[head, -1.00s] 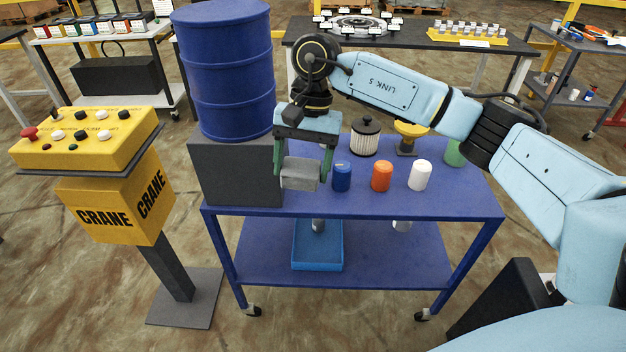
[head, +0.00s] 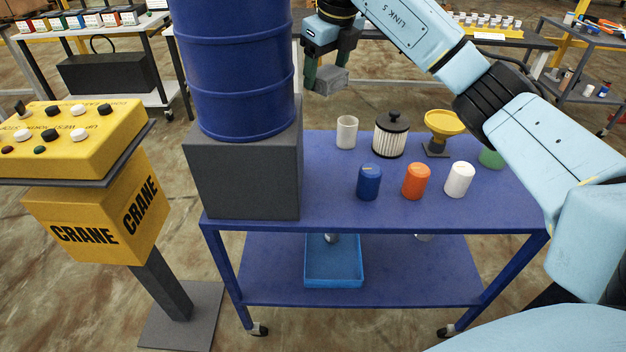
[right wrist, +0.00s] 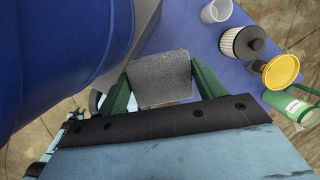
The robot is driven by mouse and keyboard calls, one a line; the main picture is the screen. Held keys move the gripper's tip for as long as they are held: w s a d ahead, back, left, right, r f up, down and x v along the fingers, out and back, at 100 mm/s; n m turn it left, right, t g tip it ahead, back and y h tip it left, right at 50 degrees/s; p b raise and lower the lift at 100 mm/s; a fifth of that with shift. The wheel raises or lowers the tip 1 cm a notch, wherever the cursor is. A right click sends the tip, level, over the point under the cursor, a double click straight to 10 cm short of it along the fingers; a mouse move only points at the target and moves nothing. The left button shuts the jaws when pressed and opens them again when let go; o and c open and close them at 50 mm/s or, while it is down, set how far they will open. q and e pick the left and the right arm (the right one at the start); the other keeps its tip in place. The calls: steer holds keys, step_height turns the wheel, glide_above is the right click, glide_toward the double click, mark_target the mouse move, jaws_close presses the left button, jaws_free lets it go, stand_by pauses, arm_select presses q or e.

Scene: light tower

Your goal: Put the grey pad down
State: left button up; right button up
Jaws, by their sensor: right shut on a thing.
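The grey pad (head: 331,79) is a small grey block held in my right gripper (head: 326,76), which is shut on it. The pad is in the air, above and behind the far edge of the blue cart, right of the blue drum. In the right wrist view the pad (right wrist: 160,78) sits between the green fingers, with the blue cart top (right wrist: 190,30) below it and the drum (right wrist: 50,60) close on the left. My left gripper is in no view.
The blue drum (head: 235,70) stands on a dark grey block (head: 243,175) on the cart (head: 330,205). A yellow crane panel (head: 70,135) is at left.

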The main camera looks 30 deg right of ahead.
mark_target(327, 92)
steer(key=x, duration=0.2)
steer(key=shift+f+b, duration=0.3)
steer(key=shift+f, duration=0.05)
steer(key=shift+s+f, duration=0.2)
steer(key=shift+f, duration=0.35)
steer(key=shift+s+f, duration=0.15)
steer(key=shift+f, duration=0.45)
step_height(327, 92, down, 18)
steer(key=b, duration=0.3)
step_height(327, 92, down, 4)
steer(key=shift+b, duration=0.6)
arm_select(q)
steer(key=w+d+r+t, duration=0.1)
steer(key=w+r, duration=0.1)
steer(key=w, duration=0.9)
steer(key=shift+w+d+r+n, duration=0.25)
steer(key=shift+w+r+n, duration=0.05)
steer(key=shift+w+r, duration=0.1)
arm_select(e)
steer(key=shift+f, duration=0.35)
